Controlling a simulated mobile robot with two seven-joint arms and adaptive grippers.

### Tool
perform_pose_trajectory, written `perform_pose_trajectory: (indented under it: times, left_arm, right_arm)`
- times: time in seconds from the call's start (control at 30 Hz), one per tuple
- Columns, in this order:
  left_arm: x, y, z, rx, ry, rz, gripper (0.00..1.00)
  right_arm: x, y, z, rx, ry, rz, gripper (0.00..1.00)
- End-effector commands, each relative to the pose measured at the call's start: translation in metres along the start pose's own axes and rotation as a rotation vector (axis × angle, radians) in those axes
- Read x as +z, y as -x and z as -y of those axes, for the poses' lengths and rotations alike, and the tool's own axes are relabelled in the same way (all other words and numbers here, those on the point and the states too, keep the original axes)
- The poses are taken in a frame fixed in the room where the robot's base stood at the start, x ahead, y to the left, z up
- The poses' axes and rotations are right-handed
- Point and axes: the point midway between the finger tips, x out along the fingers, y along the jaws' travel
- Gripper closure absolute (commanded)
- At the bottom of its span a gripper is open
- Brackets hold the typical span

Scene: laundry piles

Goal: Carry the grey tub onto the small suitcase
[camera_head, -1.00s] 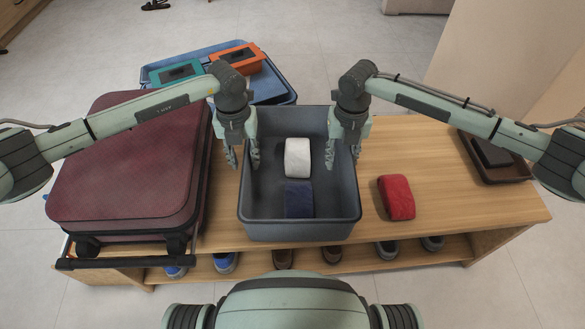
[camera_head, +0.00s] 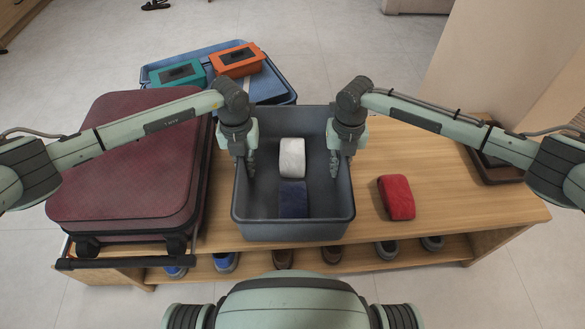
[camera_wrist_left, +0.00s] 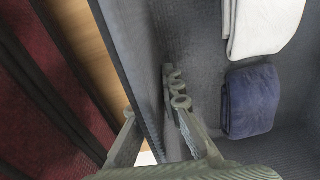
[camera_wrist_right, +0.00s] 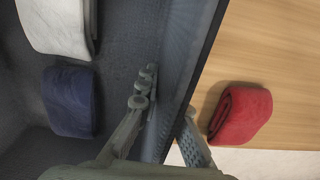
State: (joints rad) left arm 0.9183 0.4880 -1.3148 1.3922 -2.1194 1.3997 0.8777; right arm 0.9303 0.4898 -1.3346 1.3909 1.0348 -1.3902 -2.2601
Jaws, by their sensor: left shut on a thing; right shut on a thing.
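The grey tub (camera_head: 295,231) stands on the wooden bench with a folded white cloth (camera_head: 292,158) and a folded navy cloth (camera_head: 294,198) inside. My left gripper (camera_head: 247,165) is shut on the tub's left wall; the wrist view shows its fingers on both sides of that wall (camera_wrist_left: 135,60). My right gripper (camera_head: 338,165) is shut on the tub's right wall, with one finger inside and one outside, as the right wrist view shows (camera_wrist_right: 190,70). The small suitcase (camera_head: 130,170), dark red, lies flat on the left of the bench, close beside the tub.
A folded red cloth (camera_head: 396,198) lies on the bench (camera_head: 440,190) right of the tub. A dark tray (camera_head: 497,172) is at the right end, partly behind my arm. Behind the suitcase, a blue case (camera_head: 275,88) carries a teal box (camera_head: 178,76) and an orange box (camera_head: 237,61). Shoes (camera_head: 224,263) stand below.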

Motion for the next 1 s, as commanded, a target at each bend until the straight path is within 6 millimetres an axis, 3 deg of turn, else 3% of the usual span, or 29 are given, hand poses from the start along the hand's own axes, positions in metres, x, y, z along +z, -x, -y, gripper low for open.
perform_pose_trajectory:
  times: [0.43,0.8,1.0]
  left_arm:
    - [0.0,0.006,-0.001,0.004,-0.001,0.001,1.0]
    - [0.0,0.044,-0.001,0.005,-0.002,-0.001,1.0]
    - [0.0,0.051,-0.002,0.006,-0.002,-0.001,1.0]
  right_arm:
    - [0.001,0.006,0.002,-0.004,-0.002,0.002,1.0]
    - [0.001,0.044,0.002,-0.005,-0.003,0.002,1.0]
    - [0.001,0.052,0.003,-0.006,-0.003,0.001,1.0]
